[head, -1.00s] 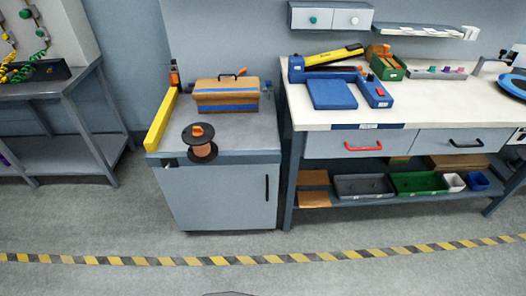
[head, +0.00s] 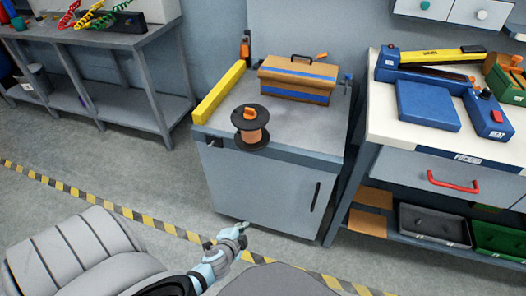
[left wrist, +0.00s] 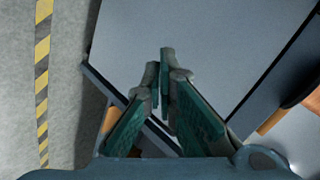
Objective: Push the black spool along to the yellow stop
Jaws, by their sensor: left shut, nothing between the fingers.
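The black spool (head: 250,136), wound with copper-coloured wire and topped by an orange knob, stands upright near the front edge of the grey cabinet top. The yellow stop (head: 218,93) is a long bar along the cabinet's left edge, with a gap of bare top between it and the spool. My left gripper (head: 243,225) is low in front of the cabinet, below the spool and apart from it. In the left wrist view its fingers (left wrist: 164,82) are shut and empty, pointing toward the grey cabinet. My right gripper is out of view.
A brown case with a blue band (head: 297,78) sits behind the spool on the cabinet (head: 317,138). A workbench (head: 376,125) with a blue device stands to the right. Open floor with a striped line (head: 95,206) lies in front and left.

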